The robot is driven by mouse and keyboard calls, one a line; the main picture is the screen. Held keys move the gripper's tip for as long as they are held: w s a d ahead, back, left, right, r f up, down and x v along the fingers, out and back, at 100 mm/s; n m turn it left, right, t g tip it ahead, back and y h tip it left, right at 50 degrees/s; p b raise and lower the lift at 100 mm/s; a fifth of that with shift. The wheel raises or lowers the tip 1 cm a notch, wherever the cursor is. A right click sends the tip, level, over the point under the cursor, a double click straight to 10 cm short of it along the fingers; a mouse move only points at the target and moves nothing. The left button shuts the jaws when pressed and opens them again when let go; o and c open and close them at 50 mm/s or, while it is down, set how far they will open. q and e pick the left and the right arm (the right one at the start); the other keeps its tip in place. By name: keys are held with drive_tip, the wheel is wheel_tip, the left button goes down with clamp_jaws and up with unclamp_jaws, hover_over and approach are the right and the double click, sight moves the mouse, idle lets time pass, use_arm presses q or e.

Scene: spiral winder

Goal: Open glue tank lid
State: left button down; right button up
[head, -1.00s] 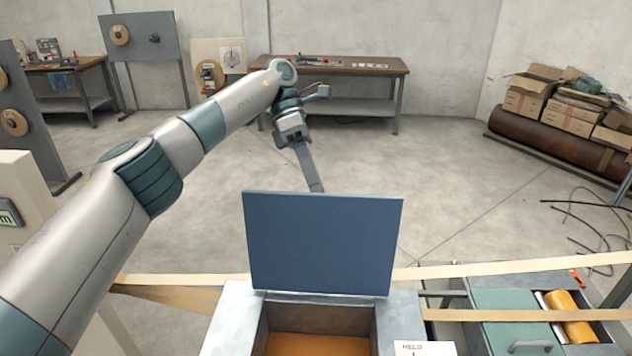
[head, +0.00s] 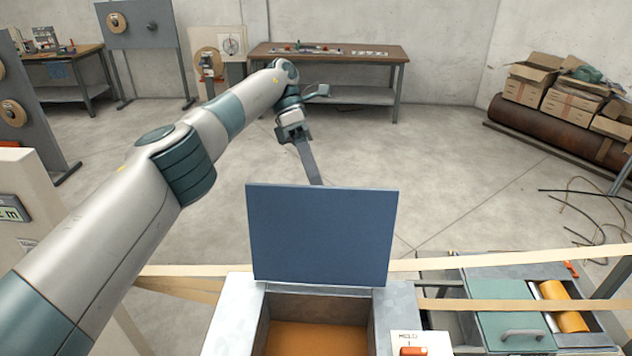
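The glue tank (head: 237,310) stands at the bottom centre of the head view, with orange-brown glue (head: 316,338) visible inside. Its blue lid (head: 320,235) stands up nearly vertical on the tank's far edge, so the tank is open. My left arm reaches over from the left. My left gripper (head: 308,160) is beyond the lid, and its fingers point down behind the lid's top edge. The lid hides the fingertips, so I cannot tell whether they touch it or are apart. My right gripper is not in view.
Pale paper strips (head: 520,258) run across at both sides of the tank. A unit with a teal cover (head: 510,318) and orange roller (head: 566,308) is at the right. A white label plate with an orange switch (head: 413,351) is beside the tank.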

use_arm(q)
drive_tip(key=shift+f, duration=0.45)
drive_tip(key=c, duration=1.8)
unclamp_jaws()
drive_tip(key=shift+w+r, duration=0.15)
drive_tip(key=shift+r, duration=0.1)
drive_tip(key=shift+w+r, duration=0.1)
drive_tip(key=shift+w, duration=0.05)
